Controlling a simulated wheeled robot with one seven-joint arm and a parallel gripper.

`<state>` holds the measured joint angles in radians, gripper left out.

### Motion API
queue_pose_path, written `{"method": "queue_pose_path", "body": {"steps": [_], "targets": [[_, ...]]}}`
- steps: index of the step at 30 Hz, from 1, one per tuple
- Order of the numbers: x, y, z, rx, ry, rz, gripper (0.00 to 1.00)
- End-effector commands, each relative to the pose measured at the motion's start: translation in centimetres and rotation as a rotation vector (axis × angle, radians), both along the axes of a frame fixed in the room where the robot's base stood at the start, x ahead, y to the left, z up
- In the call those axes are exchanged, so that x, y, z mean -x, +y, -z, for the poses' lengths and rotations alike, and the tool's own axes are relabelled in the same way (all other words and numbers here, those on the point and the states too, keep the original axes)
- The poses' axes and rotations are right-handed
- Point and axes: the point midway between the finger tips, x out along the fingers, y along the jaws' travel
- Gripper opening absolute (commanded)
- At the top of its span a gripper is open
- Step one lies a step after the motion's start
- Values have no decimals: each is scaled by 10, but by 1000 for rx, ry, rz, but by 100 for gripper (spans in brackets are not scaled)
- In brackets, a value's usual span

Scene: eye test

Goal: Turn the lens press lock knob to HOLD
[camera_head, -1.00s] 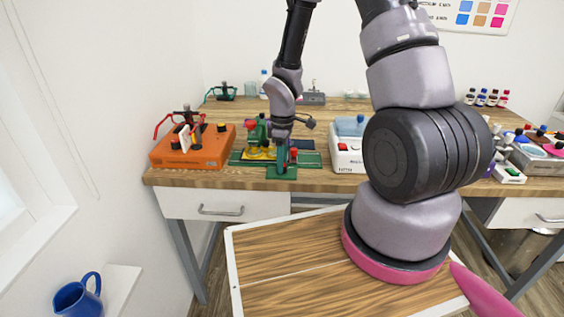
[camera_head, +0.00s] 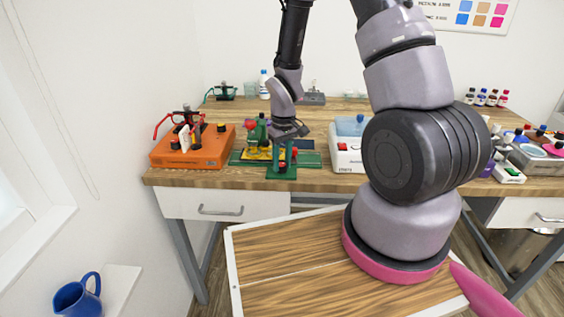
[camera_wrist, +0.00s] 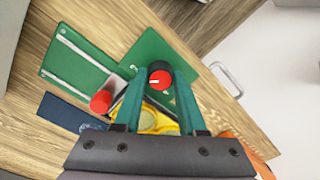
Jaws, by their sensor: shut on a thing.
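The lens press (camera_head: 262,130) is a green device with a yellow part (camera_wrist: 149,119) on a green base plate (camera_wrist: 152,48), on the left half of the bench. Its red-topped dark knob (camera_wrist: 161,76) has a short white mark, which lies about level in the wrist view. My gripper (camera_wrist: 158,75) points down with its green fingers on either side of this knob, shut on it. In the head view my gripper (camera_head: 281,160) is over the front of the press. A second red knob (camera_wrist: 101,101) stands beside the fingers, apart from them. No HOLD lettering is readable.
An orange device (camera_head: 196,150) stands left of the press. A white box with a blue top (camera_head: 348,150) stands to the right. A green plate with pale rails (camera_wrist: 78,62) lies beside the press. The bench's front edge is close to the base plate.

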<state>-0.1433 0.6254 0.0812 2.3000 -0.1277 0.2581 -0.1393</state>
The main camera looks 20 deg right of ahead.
Motion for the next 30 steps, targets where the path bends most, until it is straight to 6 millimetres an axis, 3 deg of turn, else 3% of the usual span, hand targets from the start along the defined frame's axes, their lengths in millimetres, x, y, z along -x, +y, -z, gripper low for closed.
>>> {"method": "queue_pose_path", "body": {"steps": [16, 17, 26, 30], "targets": [[-1, 0, -1, 0, -3, 22, 0], [-1, 0, -1, 0, -3, 22, 51], [-1, 0, -1, 0, -1, 22, 52], [-2, 0, -10, -1, -5, 21, 52]]}}
